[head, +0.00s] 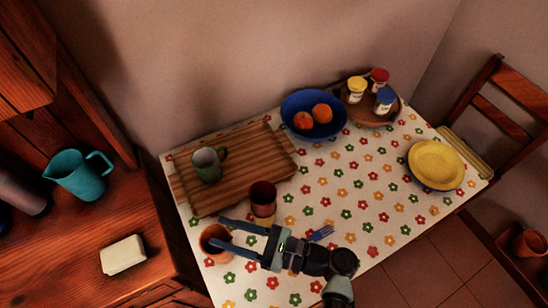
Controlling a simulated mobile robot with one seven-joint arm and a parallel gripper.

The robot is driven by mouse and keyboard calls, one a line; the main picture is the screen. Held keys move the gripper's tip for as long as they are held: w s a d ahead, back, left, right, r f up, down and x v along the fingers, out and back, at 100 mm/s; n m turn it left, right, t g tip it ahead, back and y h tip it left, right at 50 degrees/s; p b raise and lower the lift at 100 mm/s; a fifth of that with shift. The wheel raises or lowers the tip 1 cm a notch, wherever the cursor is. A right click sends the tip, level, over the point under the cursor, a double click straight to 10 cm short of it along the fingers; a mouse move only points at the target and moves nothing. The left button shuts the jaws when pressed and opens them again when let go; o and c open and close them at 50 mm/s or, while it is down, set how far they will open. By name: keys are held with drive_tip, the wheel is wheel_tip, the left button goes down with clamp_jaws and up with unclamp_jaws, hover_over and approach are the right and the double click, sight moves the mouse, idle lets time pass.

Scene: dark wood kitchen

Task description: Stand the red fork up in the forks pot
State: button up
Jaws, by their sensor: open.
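My gripper (218,231) is open, with two long blue fingers pointing left over the table's near left part. A terracotta pot (208,232) stands at the left edge of the table, partly hidden by the fingers. A second brown-red pot (263,190) stands just behind the gripper. I cannot tell which is the forks pot. A small blue fork-like piece (321,233) shows on the table right of the gripper, partly hidden by my arm. I cannot make out a red fork, and I see nothing clearly held between the fingers.
On the flowered tablecloth (340,195) are a striped wooden board (255,150) with a green mug (208,165), a blue fruit bowl (315,108), a round tray of jars (372,120) and a yellow plate (436,163). The table's middle is mostly clear. A counter is left, a chair right.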

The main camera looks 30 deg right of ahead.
drive_tip(key=b+v, duration=0.1)
drive_tip(key=v, duration=0.9)
drive_tip(key=shift+s+d, duration=0.25)
drive_tip(key=shift+s, duration=0.05)
